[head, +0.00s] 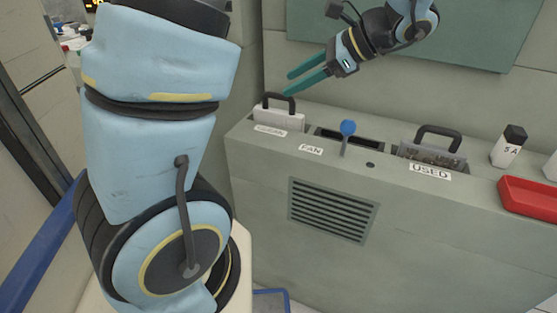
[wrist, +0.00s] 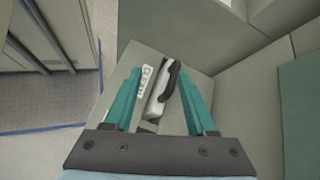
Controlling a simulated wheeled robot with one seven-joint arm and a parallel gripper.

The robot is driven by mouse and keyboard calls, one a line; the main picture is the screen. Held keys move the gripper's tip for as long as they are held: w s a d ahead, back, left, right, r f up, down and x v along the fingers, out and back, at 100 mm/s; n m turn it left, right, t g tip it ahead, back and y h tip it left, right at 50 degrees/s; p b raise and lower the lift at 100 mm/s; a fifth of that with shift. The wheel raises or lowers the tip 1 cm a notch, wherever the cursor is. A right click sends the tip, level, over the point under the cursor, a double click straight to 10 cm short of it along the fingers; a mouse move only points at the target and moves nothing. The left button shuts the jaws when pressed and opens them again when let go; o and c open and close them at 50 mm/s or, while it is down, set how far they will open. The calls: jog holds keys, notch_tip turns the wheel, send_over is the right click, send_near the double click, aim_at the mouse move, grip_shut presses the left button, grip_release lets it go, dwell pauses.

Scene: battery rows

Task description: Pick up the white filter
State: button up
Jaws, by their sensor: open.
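The white filter (head: 278,119) sits in a slot at the left end of the grey-green cabinet's top, with its black handle upright. A label that appears to read "CLEAN" (head: 270,131) is on the edge in front of it. My gripper (head: 295,83) is open and empty in the head view, above and just right of the filter's handle. In the wrist view the filter (wrist: 160,92) shows between the two spread teal fingers of my gripper (wrist: 158,88). The filter's lower part is hidden inside its slot.
On the cabinet (head: 255,165) stand a blue-knobbed lever (head: 347,129) by the "FAN" label, a grey filter (head: 433,153) behind the "USED" label, a black-capped bottle (head: 508,147) and a red tray (head: 530,197). A wall rises close behind.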

aim_at(278, 97)
jog(key=w+f+t+b, duration=0.1)
jog(key=f+m+b, duration=0.1)
jog(key=w+f+m+t+y+b, duration=0.1)
jog(key=shift+w+d+f+t, duration=0.25)
jog(key=shift+w+d+t, duration=0.05)
jog(key=shift+w+d, duration=0.05)
jog(key=shift+b+x, duration=0.85)
jog(key=shift+x, duration=2.1)
jog(key=shift+s+d+f, duration=0.1)
jog(key=shift+f, duration=0.05)
jog(key=shift+c, duration=0.4)
grip_shut()
